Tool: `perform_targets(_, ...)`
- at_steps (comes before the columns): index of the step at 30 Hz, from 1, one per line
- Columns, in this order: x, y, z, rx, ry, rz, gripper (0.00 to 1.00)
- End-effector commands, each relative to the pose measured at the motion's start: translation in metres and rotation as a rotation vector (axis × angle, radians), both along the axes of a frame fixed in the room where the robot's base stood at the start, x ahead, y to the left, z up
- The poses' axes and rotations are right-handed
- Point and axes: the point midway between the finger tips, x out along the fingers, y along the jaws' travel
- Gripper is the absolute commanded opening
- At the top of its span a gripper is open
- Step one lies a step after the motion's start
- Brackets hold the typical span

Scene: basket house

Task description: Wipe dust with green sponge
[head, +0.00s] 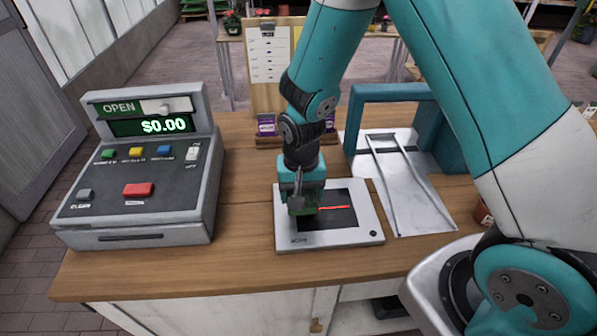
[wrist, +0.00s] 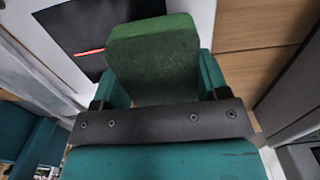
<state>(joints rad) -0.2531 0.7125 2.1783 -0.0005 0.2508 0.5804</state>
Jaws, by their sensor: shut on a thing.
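My gripper (head: 301,203) is shut on a green sponge. The sponge (wrist: 152,62) shows large between the fingers in the wrist view; in the head view only a small dark green part shows under the jaws. The gripper points down over the left part of a flat white scanner (head: 290,238) with a black glass window (head: 340,197). A red line (head: 332,208) lies across the window, right of the sponge. The sponge is at or just above the glass; I cannot tell if it touches. I cannot make out dust.
A grey cash register (head: 140,170) reading $0.00 stands at left. A teal frame (head: 400,92) over a metal plate (head: 420,200) is at right. A clipboard stand (head: 268,65) stands behind the scanner. The wooden counter (head: 240,190) is clear between register and scanner.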

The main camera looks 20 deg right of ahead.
Motion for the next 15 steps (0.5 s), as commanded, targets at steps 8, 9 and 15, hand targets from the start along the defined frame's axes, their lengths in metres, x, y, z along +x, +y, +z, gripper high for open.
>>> perform_targets(8,0.000,-0.001,0.030,-0.001,0.000,-0.001,0.46)
perform_targets(9,0.000,-0.001,0.033,-0.001,0.000,-0.001,0.46)
perform_targets(15,0.000,-0.001,0.046,-0.001,0.000,-0.001,0.46)
